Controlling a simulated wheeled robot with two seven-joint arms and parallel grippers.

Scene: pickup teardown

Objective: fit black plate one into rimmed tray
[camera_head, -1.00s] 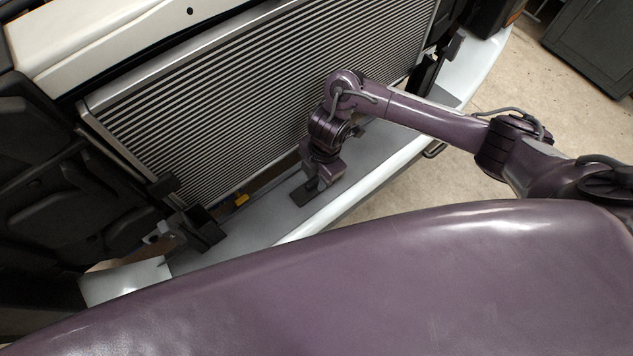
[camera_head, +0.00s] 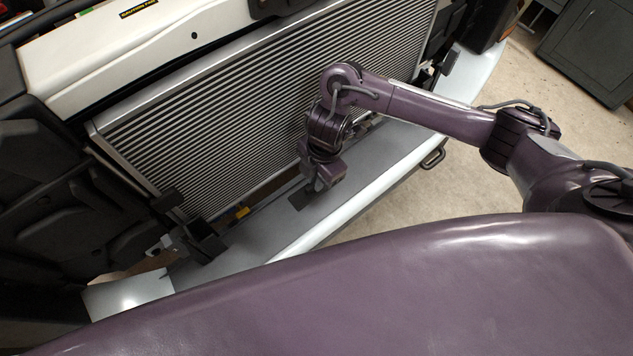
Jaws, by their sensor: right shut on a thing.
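My right gripper (camera_head: 317,187) points down over the grey ledge (camera_head: 262,237) in front of the radiator. It is shut on a small, flat black plate (camera_head: 299,199), which shows to the left of the fingertips. The plate is low over the ledge; I cannot tell whether it touches it. The wrist hides part of the plate and most of the fingers. I cannot make out a rimmed tray. My left gripper is not in view.
The finned radiator (camera_head: 240,110) rises just behind the gripper. A black bracket (camera_head: 205,240) and a small yellow part (camera_head: 241,212) lie to the left. A black handle (camera_head: 433,158) sits at the ledge's right front. The ledge between bracket and plate is clear.

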